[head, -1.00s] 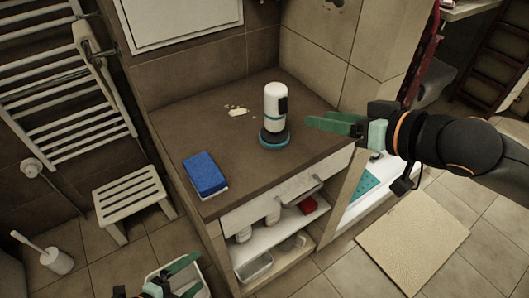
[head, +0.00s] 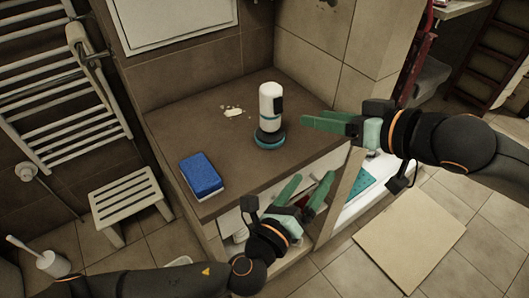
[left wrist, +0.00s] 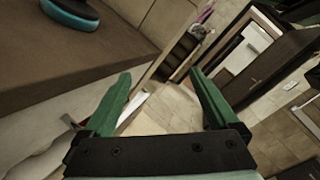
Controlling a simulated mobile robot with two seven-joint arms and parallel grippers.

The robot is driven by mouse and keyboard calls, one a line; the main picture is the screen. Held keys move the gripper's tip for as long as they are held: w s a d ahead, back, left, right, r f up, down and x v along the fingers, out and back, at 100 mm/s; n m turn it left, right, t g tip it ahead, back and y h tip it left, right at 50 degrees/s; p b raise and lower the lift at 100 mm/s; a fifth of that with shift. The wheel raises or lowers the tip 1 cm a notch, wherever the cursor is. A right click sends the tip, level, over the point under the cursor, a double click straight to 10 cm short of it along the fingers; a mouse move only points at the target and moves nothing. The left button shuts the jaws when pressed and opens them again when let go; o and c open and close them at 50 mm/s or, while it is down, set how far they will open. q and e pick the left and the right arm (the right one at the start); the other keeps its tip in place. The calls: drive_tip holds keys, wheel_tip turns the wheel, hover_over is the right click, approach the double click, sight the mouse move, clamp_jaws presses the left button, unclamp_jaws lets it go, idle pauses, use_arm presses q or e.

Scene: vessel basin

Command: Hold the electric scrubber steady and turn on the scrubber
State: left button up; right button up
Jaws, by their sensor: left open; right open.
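The electric scrubber (head: 270,108) stands upright on the brown countertop (head: 225,160), white-bodied with a dark patch on its right side and a teal-and-dark round base. Part of its base (left wrist: 72,14) shows at the top left of the left wrist view. My right gripper (head: 304,121) is open and empty, to the right of the scrubber and apart from it. My left gripper (head: 310,188) is open and empty in front of the counter's front edge, below and right of the scrubber; its two green fingers (left wrist: 160,100) show spread apart in the left wrist view.
A blue sponge (head: 201,174) lies at the counter's left front. A whitish spill (head: 234,112) lies left of the scrubber. A white stool (head: 125,198) stands left of the cabinet. A beige mat (head: 410,235) lies on the floor at right. Walls close off the counter's back.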

use_arm(q)
wheel_tip(320, 180, up, 4)
drive_tip(key=w+m+t, duration=0.1)
drive_tip(key=m+t, duration=0.1)
drive_tip(key=m, duration=0.3)
drive_tip(key=n+t+y, duration=0.1)
drive_tip(key=n+y, duration=0.1)
drive_tip(key=y, duration=0.6)
approach(269, 121)
drive_tip(key=shift+w+d+r, duration=0.1)
drive_tip(key=shift+w+d, duration=0.1)
drive_tip(key=w, duration=1.2)
drive_tip(key=shift+w+d, duration=0.2)
drive_tip(key=shift+d, duration=0.2)
clamp_jaws()
